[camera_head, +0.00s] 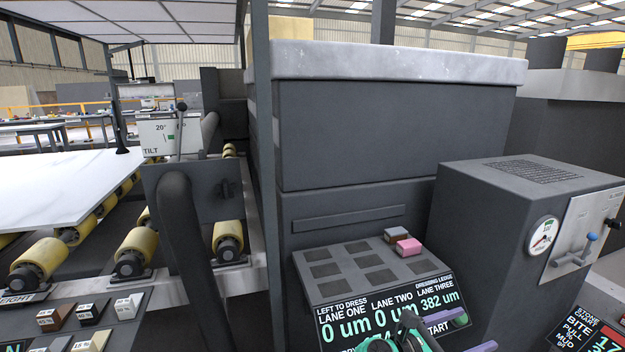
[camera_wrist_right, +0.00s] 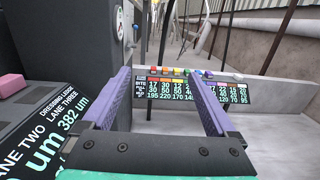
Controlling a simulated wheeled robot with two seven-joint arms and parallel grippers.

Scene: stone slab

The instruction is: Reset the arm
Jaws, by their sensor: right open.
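My right gripper (camera_head: 466,331) shows at the bottom edge of the head view, with teal and black parts and purple fingers. In the right wrist view its two purple fingers (camera_wrist_right: 162,82) are spread apart with nothing between them. It is in front of the dark panel with the lane display (camera_head: 385,308), which reads 0, 0 and 382 um. My left gripper is not in view.
A pink block (camera_head: 408,247) and a brown-grey block (camera_head: 396,235) sit on the panel's top. A dark box with a gauge (camera_head: 542,236) stands right. A white slab (camera_head: 60,185) lies on yellow rollers at left. Small coloured blocks line a chart (camera_wrist_right: 188,88) beyond the fingers.

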